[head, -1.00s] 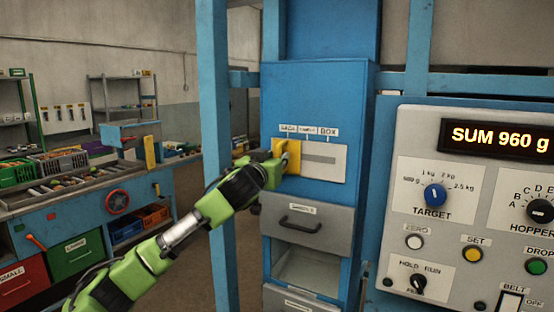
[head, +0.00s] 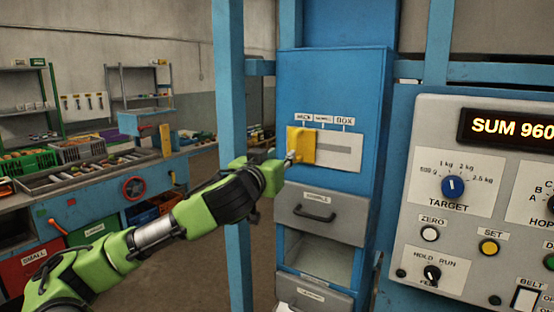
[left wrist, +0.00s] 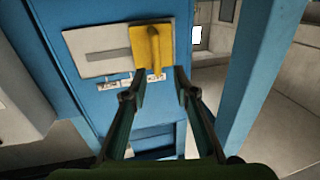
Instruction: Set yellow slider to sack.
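The yellow slider (head: 301,145) sits at the left end of its slot on a white plate (head: 345,150) on the blue cabinet. It stands below the leftmost of three small labels; the rightmost reads BOX and the left one is blurred now. In the left wrist view the picture is turned over, and the slider (left wrist: 150,45) is at the right end of the plate (left wrist: 95,50). My left gripper (head: 289,158) is just in front of the slider at its lower left. Its two fingers (left wrist: 160,72) are spread apart, with the slider's handle beyond the tips. My right gripper is not in view.
A grey drawer (head: 318,214) with a handle is below the slider. A blue post (head: 231,150) stands close left of the cabinet, behind my left arm. A control panel (head: 480,190) with knobs and a display is at the right.

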